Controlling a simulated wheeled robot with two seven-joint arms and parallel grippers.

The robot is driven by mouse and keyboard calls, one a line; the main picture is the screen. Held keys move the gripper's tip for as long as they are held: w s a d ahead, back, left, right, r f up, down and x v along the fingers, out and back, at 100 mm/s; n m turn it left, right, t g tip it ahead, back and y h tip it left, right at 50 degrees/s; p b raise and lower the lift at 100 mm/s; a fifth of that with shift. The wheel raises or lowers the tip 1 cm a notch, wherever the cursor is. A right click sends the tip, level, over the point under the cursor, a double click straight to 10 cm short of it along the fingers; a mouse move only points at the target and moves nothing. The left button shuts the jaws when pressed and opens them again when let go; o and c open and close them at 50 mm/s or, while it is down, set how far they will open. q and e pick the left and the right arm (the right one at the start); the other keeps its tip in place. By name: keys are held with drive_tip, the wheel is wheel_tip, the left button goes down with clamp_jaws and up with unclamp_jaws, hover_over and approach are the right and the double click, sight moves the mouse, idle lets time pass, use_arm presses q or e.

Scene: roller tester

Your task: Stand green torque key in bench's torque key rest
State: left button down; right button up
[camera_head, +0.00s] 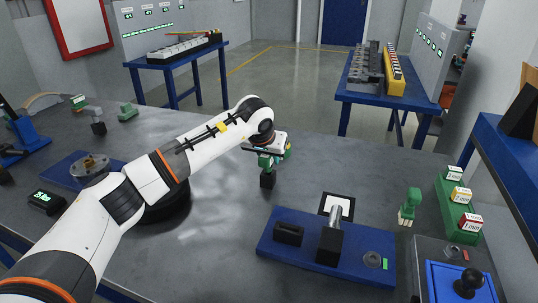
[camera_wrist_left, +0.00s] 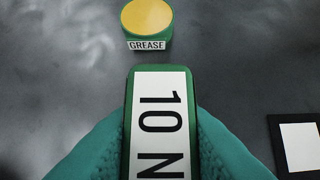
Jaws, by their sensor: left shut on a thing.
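The green torque key (camera_wrist_left: 160,130) with a white "10 N" label is between the teal fingers of my left gripper (camera_wrist_left: 160,150) in the wrist view. The gripper is shut on it. In the head view, my left gripper (camera_head: 270,158) is over the middle of the bench and mostly covers the key. A small dark piece (camera_head: 267,180) shows just below it; I cannot tell whether it belongs to the key. A black holder block (camera_head: 289,233) is on the blue plate (camera_head: 270,250), to the front right of the gripper. I cannot tell whether it is the torque key rest.
A grease tin (camera_wrist_left: 147,22) with a yellow top stands beyond the key. A black-framed white pad (camera_head: 340,207) and metal post (camera_head: 335,222) are to the right. A green figure-like tool (camera_head: 410,205) and labelled boxes (camera_head: 459,194) stand further right. Bench around the gripper is mostly clear.

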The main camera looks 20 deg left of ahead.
use_arm(q)
drive_tip(key=c, duration=1)
unclamp_jaws()
drive_tip(key=shift+r, duration=0.1)
